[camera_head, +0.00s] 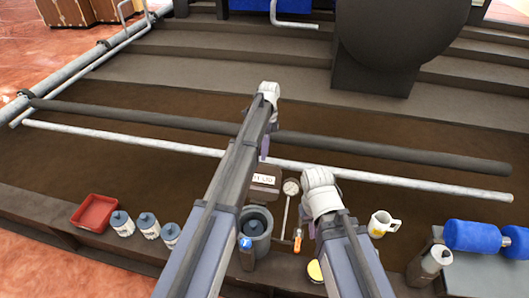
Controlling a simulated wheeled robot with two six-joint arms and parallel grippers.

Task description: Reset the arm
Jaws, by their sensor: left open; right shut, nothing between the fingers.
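My two arms rise from the bottom of the head view. My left arm reaches up to a pale joint near the middle, above the dark floor and the long pipes. My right arm is shorter in view and ends in a pale joint right of centre. A little purple of a further link shows behind each arm. I cannot make out either gripper's fingers; my arm links seem to hide them. I see nothing held.
A red tray (95,212), several blue-capped bottles (122,223), a grey pot (257,222), a round-headed tool (290,188) and a white mug (382,223) stand along the front ledge. Blue rolls (472,236) lie at right. Two long pipes (90,137) cross behind.

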